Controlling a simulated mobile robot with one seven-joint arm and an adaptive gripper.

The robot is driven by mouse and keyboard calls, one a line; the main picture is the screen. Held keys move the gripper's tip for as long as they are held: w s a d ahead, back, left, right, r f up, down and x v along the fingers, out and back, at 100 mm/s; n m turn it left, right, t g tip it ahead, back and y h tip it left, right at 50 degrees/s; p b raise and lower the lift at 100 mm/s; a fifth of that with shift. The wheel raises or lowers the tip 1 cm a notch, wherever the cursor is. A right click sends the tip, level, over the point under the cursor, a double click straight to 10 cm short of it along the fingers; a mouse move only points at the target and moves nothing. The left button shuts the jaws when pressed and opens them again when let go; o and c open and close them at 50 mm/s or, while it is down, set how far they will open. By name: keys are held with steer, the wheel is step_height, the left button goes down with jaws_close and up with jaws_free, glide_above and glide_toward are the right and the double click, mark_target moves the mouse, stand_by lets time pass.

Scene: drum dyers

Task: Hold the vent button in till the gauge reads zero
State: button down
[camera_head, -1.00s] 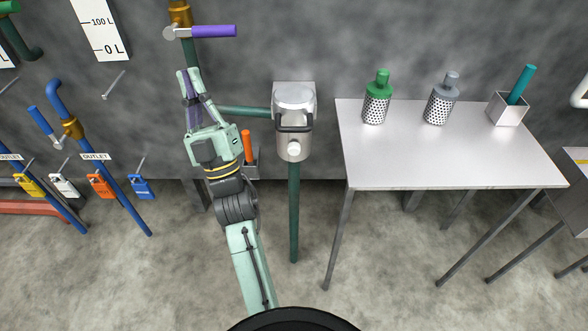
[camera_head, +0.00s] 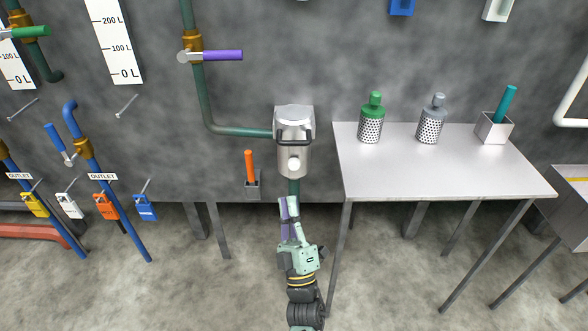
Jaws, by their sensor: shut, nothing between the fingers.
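A metal canister (camera_head: 295,128) with a dark handle is mounted on the wall where a green pipe joins it. A pale round knob (camera_head: 293,164) sits low on its front; it may be the vent button, but I cannot tell for sure. No dial gauge is recognisable in this view. My gripper (camera_head: 289,202) is shut and empty, pointing up the picture. Its fingertips appear just below the canister, apart from the pale knob in the picture, and overlap the green pipe under it.
A purple-handled valve (camera_head: 222,55) is on the pipe at upper left. An orange-handled tool (camera_head: 250,168) stands in a wall holder left of the canister. A metal table (camera_head: 440,175) on the right carries two perforated filters (camera_head: 370,125) and a box (camera_head: 494,128). Floor left of my arm is clear.

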mark_target(294, 164)
steer(key=w+b, duration=0.2)
steer(key=w, duration=0.6)
steer(key=shift+w, duration=0.4)
steer(key=shift+w, duration=0.15)
stand_by(1.2)
steer(key=shift+w+b, duration=0.3)
steer(key=shift+b, duration=0.15)
steer(key=shift+w+b, duration=0.35)
steer(key=shift+w, duration=0.15)
stand_by(0.5)
steer(key=shift+s, duration=0.1)
stand_by(0.4)
steer(key=shift+s, duration=0.85)
